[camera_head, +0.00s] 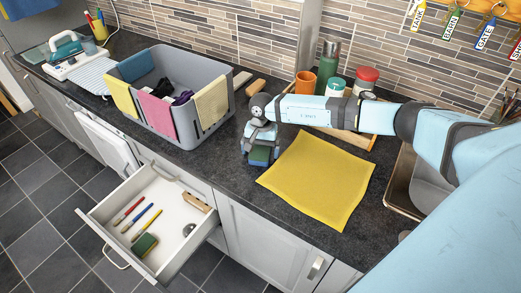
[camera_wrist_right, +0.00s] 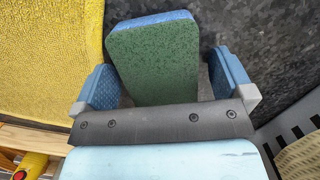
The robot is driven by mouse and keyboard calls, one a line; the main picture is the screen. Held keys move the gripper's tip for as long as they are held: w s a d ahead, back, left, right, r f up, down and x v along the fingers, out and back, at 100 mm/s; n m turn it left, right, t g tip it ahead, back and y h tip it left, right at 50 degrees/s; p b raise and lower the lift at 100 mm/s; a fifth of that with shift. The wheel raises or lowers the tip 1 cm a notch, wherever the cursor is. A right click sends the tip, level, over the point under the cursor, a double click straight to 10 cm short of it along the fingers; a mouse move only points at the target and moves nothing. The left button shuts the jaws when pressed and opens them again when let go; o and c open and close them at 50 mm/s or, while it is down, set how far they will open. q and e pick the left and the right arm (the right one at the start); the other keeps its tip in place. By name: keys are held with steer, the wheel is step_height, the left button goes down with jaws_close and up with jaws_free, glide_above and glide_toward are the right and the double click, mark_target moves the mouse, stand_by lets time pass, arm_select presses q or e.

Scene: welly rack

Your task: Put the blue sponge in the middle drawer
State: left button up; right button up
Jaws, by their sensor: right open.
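The blue sponge (camera_wrist_right: 155,60), with a green scouring face and a blue edge, lies between the two blue fingers of my right gripper (camera_wrist_right: 164,70) in the right wrist view. The fingers are open, with a visible gap at each side of it. In the head view, my right gripper (camera_head: 261,140) points down over the dark worktop, and the sponge (camera_head: 262,154) shows partly below it, left of the yellow cloth. A white drawer (camera_head: 173,194) stands pulled out at the lower left. It holds several pens, a green-and-yellow sponge and small items. My left gripper is not seen.
A yellow cloth (camera_head: 320,177) lies flat to the right. A grey tub (camera_head: 188,127) with cloths over its rim stands at the left. Jars, a green bottle (camera_head: 328,66) and an orange cup (camera_head: 305,82) stand behind my arm. Floor is clear beside the drawer.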

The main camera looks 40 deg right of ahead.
steer(key=c, duration=1.1)
steer(key=shift+o, duration=0.2)
steer(key=shift+r, duration=0.15)
